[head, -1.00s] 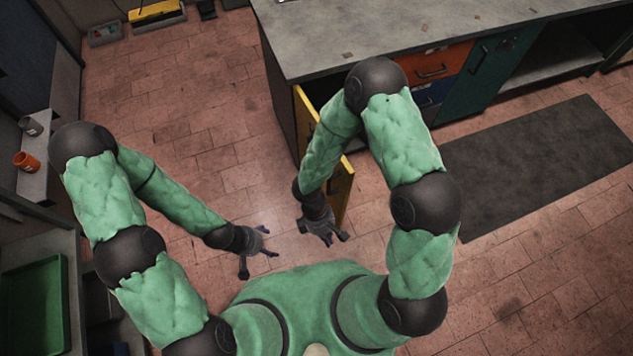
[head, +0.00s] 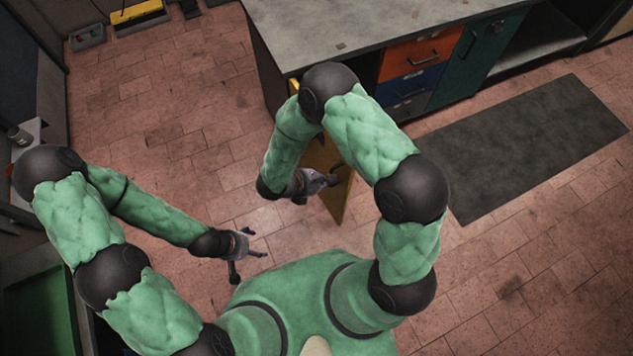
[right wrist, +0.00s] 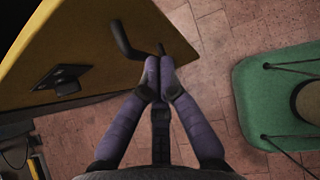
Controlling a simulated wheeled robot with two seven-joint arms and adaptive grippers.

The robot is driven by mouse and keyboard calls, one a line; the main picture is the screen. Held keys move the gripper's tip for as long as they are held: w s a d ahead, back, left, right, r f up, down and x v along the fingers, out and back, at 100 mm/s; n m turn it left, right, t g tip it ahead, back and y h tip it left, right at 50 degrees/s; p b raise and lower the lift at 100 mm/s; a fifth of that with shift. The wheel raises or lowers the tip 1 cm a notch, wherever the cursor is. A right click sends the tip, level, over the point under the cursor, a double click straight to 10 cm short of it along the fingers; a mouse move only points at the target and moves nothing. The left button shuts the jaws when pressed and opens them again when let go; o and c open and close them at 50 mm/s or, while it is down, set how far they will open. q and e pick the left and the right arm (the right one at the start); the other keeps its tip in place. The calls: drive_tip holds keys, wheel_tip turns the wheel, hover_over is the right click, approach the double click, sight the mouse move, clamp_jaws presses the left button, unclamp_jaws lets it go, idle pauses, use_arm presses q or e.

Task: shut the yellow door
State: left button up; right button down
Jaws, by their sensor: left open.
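The yellow door (head: 341,191) stands open, swung out from the front of the grey-topped cabinet; my right arm covers part of it in the head view. In the right wrist view the door (right wrist: 70,45) fills the upper left, with a dark bent handle (right wrist: 123,42) and a black fitting (right wrist: 60,80) on its face. My right gripper (head: 325,180) is beside the door; in its wrist view its fingers (right wrist: 159,68) are together, close to the handle. I cannot tell whether they touch it. My left gripper (head: 248,252) is open and empty above the floor, left of the door.
The cabinet's grey worktop (head: 380,28) is above orange and blue drawers and a teal door (head: 478,55). A dark mat (head: 520,145) lies on the tiles to the right. Left shelving holds a green tray (head: 40,310). Tiled floor left of the door is clear.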

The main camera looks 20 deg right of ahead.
sight(348, 175)
drive_tip(key=shift+w+d+f+b, duration=0.15)
drive_tip(key=shift+d+f+b, duration=0.15)
drive_tip(key=shift+d, duration=0.7)
drive_tip(key=shift+w+d+f+b, duration=0.2)
drive_tip(key=shift+d+f, duration=0.15)
drive_tip(key=shift+d, duration=0.65)
drive_tip(key=shift+w+d+f+b, duration=0.15)
drive_tip(key=shift+d+f+b, duration=0.15)
drive_tip(key=shift+d, duration=0.7)
drive_tip(key=shift+d, duration=0.1)
